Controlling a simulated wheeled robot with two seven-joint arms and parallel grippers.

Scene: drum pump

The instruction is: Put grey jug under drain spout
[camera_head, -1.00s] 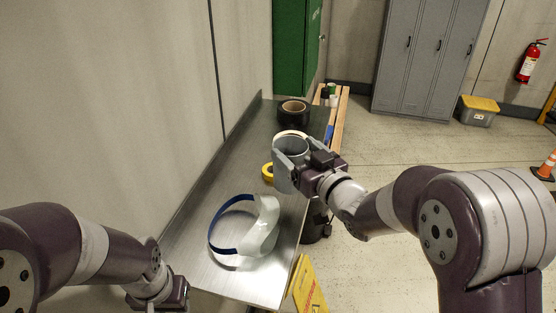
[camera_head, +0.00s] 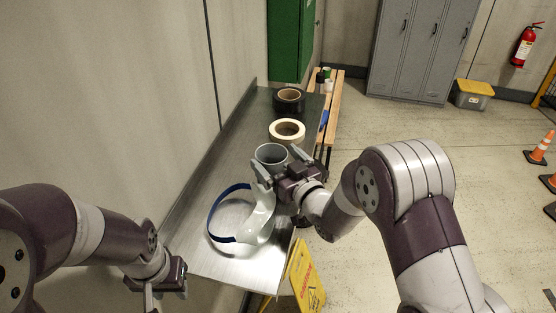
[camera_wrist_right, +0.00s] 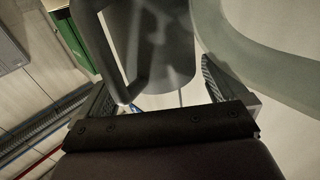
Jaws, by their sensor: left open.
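The grey jug (camera_head: 271,153) is above the metal bench in the head view, its round opening facing up. My right gripper (camera_head: 273,172) has its fingers on either side of the jug and is shut on it. In the right wrist view the jug (camera_wrist_right: 165,45) fills the upper middle, with its handle at the left, between the gripper's fingers (camera_wrist_right: 155,95). My left gripper (camera_head: 165,297) is open and empty at the lower left, beside the near end of the bench and away from the jug. The drain spout is not in view.
A clear face shield (camera_head: 258,220) with a blue band lies on the metal bench (camera_head: 208,262), close to the jug. Pale tape (camera_head: 287,130) and black tape (camera_head: 289,99) lie farther back. A yellow floor sign (camera_head: 308,278) stands by the near edge. Open floor lies right.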

